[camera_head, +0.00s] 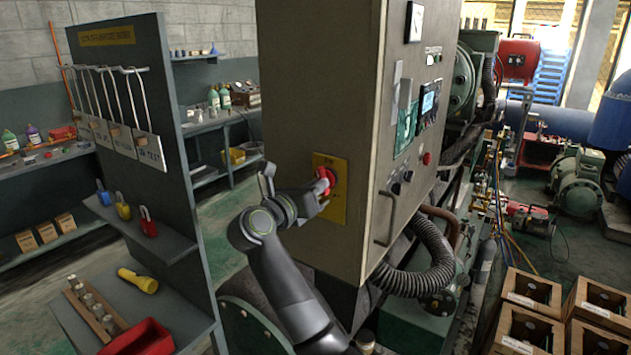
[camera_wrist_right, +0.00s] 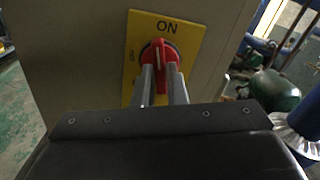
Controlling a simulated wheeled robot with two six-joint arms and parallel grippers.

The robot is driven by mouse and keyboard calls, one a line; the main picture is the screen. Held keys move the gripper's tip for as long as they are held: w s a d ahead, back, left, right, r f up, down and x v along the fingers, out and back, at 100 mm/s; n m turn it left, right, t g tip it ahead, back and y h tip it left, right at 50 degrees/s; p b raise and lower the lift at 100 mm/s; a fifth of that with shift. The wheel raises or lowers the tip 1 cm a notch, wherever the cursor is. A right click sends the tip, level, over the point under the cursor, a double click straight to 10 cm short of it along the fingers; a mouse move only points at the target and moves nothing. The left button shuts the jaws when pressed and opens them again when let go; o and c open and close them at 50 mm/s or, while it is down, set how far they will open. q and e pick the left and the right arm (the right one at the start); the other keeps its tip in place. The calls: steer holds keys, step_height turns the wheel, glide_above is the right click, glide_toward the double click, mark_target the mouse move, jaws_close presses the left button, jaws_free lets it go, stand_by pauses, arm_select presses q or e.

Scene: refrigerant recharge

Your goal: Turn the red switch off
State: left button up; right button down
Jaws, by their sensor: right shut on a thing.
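The red switch (camera_head: 327,180) is a rotary knob on a yellow plate (camera_head: 331,210) on the side of a tall grey-beige cabinet (camera_head: 320,100). In the right wrist view the red knob (camera_wrist_right: 160,54) sits below the word ON on the plate (camera_wrist_right: 189,37), with its handle roughly upright, toward ON. A smaller label is at the plate's left edge. My right gripper (camera_head: 320,190) is at the knob, with its two fingers (camera_wrist_right: 161,80) closed on either side of the handle. The fingers hide the lower part of the knob. My left gripper is not in view.
A shelf panel with hanging tags (camera_head: 146,150) and several padlocks (camera_head: 148,222) stands left of my right arm. A red bin (camera_head: 140,338) and yellow flashlight (camera_head: 138,280) lie on its lower shelf. A corrugated hose (camera_head: 420,275) and open boxes (camera_head: 530,290) are at right.

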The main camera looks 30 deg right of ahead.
steer(key=shift+n+p, duration=0.6)
steer(key=shift+p, duration=0.05)
steer(key=n+p, duration=0.4)
steer(key=p, duration=0.2)
steer(key=shift+n, duration=0.3)
stand_by(0.5)
stand_by(0.4)
